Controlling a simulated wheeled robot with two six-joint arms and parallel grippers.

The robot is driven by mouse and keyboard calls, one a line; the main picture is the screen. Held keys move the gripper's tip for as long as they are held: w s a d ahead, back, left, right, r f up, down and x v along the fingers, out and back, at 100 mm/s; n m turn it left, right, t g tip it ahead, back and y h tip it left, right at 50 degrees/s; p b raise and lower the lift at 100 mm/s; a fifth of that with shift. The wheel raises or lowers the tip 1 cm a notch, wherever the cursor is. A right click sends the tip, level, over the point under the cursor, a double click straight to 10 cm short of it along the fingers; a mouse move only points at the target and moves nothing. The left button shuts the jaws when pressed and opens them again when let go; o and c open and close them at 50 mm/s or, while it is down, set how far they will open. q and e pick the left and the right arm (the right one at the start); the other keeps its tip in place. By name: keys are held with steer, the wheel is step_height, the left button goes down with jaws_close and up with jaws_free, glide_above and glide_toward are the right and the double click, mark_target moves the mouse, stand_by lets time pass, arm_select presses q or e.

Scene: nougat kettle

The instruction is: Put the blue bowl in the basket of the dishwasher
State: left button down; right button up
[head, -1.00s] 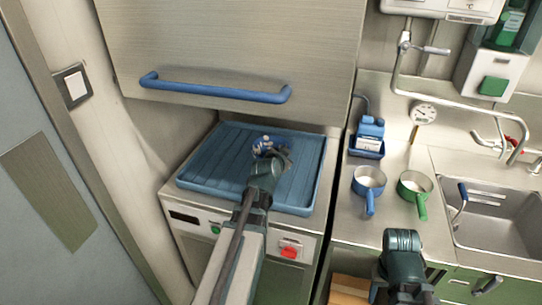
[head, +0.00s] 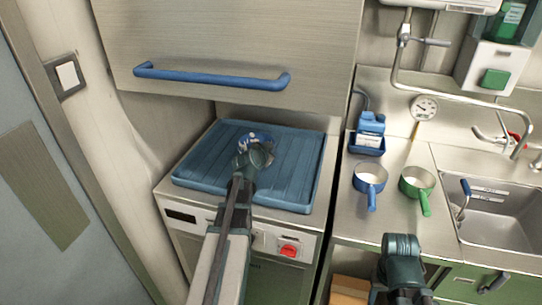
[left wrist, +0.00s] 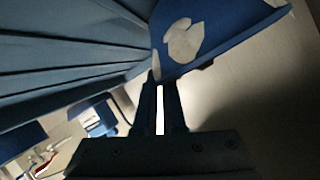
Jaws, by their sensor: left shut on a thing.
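My left gripper (head: 256,143) is over the blue ribbed basket (head: 205,165) of the dishwasher. It is shut on a blue thing with pale patches (left wrist: 240,25), which I take for the blue bowl. In the head view only a small blue part of it shows beyond the gripper, which hides the rest. In the left wrist view the fingers meet its lower edge, and it looks tilted. The basket's ribs (left wrist: 60,55) show beside it; I cannot tell whether they touch. My right arm (head: 402,250) is at the lower right; its fingertips are hidden.
The dishwasher hood (head: 225,40) is raised, with a blue handle (head: 210,77) above the basket. To the right, a blue pan (head: 369,180), a green pan (head: 416,184) and a blue canister (head: 370,125) stand on the counter beside the sink (head: 495,210).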

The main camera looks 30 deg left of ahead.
arm_select(q)
steer(key=shift+f, duration=0.15)
steer(key=shift+f, duration=0.1)
steer(key=c, duration=1)
jaws_free()
steer(key=p+v, duration=0.5)
steer(key=v, duration=0.7)
